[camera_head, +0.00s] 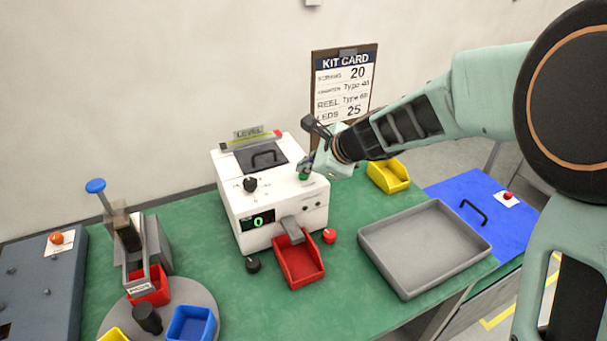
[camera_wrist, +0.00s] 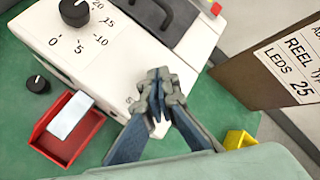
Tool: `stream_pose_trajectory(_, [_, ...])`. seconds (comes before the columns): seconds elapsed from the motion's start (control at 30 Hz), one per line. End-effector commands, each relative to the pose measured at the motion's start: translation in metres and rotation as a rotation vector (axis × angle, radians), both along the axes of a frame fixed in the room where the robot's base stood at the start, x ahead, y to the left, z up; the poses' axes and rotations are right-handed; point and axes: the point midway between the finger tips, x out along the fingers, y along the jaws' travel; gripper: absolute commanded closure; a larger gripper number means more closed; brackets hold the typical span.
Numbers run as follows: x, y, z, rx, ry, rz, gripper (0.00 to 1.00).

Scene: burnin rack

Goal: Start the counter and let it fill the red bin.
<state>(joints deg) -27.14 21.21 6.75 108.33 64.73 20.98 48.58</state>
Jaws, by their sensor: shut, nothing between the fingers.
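The counter (camera_head: 265,205) is a white box with a black dial, a hatch and a display reading 0; its dial top also fills the upper left of the wrist view (camera_wrist: 110,60). A red bin (camera_head: 300,262) stands under its front chute (camera_head: 291,230) and looks empty; in the wrist view the chute partly covers the bin (camera_wrist: 50,143). A green button (camera_head: 304,176) shows at the counter's right top edge. My gripper (camera_head: 307,167) is shut and empty right at this button. In the wrist view the fingers (camera_wrist: 157,112) hide the button, so contact is unclear.
A red knob (camera_head: 329,236) and a black knob (camera_head: 253,264) flank the red bin. A grey tray (camera_head: 367,250) and yellow bin (camera_head: 388,175) are right. A turntable (camera_head: 205,295) with bins, another red one (camera_head: 150,288) included, is left. The kit card (camera_head: 343,85) stands behind.

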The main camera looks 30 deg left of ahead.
Motion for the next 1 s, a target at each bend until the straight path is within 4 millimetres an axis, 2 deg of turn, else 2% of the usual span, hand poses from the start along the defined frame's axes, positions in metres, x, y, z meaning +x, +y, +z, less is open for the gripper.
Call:
stream_pose_trajectory(0.53, [0.0, 0.0, -0.004, -0.001, 0.001, 0.0, 1.0])
stream_pose_trajectory(1.0, [0.0, 0.0, 0.015, -0.001, 0.001, -0.001, 1.0])
